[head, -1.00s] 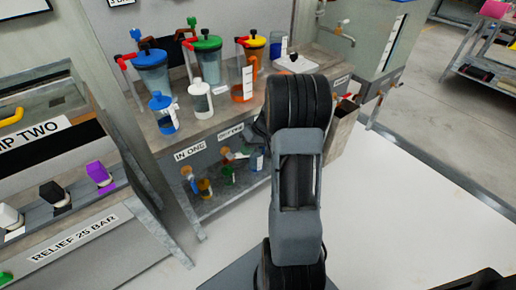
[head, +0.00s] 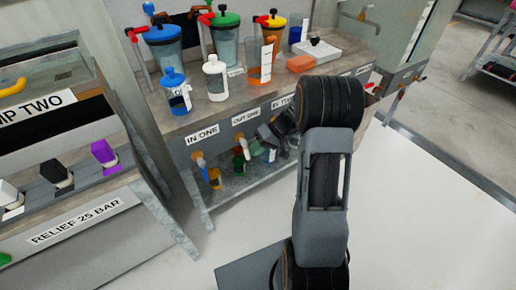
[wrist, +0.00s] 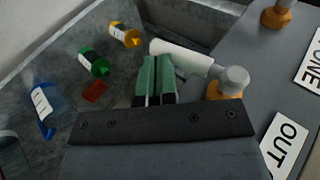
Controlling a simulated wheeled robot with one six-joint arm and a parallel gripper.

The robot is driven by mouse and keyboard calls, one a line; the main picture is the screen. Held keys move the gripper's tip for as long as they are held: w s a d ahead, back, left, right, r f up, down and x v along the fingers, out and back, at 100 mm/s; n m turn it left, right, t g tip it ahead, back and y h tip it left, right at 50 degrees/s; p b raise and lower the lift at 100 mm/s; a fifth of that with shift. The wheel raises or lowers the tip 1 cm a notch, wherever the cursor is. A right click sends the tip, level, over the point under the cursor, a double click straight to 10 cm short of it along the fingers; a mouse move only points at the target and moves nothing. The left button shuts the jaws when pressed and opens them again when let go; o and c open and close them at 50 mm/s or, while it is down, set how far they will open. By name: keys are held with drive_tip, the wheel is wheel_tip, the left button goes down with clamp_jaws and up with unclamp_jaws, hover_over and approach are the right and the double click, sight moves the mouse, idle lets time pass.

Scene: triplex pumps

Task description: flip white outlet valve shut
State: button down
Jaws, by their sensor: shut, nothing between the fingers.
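The white outlet valve has a long white handle (wrist: 182,56) in the wrist view. It runs left from a pale round knob (wrist: 235,79) on an orange fitting (wrist: 222,91), beside a label reading OUT (wrist: 284,146). My gripper (wrist: 157,60) has green fingers that are shut together and empty. Its fingertips overlap the handle's lower edge near its free left end; I cannot tell whether they touch.
Another orange fitting (wrist: 276,16) is at the top of the wrist view. Pump jars stand on the bench above. White floor is clear at right.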

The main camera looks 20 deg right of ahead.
drive_tip(key=shift+s+a+f, duration=0.1)
drive_tip(key=shift+a+f, duration=0.2)
drive_tip(key=shift+a, duration=0.05)
drive_tip(key=shift+a+f+b, duration=0.1)
drive_tip(key=shift+a+b, duration=0.1)
drive_tip(key=shift+b, duration=0.15)
idle(0.4)
drive_tip(key=w+p+v, duration=0.1)
drive_tip(key=p+v, duration=0.2)
drive_tip(key=v, duration=1.1)
drive_tip(key=shift+s+p, duration=0.3)
drive_tip(key=shift+s, duration=0.2)
drive_tip(key=s+a+r+t+h+p, duration=0.1)
drive_tip(key=s+a+r+h+p, duration=0.2)
drive_tip(key=r+p, duration=0.5)
drive_tip(key=s+a+r+t+h+p, duration=0.1)
drive_tip(key=s+a+r+h+p, duration=0.2)
drive_tip(key=r, duration=0.9)
drive_tip(key=s+a+r+m+h+p, duration=0.1)
drive_tip(key=s+a+r+h+p, duration=0.2)
drive_tip(key=s+a+r+p, duration=0.5)
drive_tip(key=shift+s+r+t+p, duration=0.4)
drive_tip(key=shift+s+r+p, duration=0.85)
drive_tip(key=shift+p, duration=1.85)
drive_tip(key=shift+w+a+r, duration=0.1)
drive_tip(key=shift+w+r, duration=0.25)
drive_tip(key=shift+w, duration=0.05)
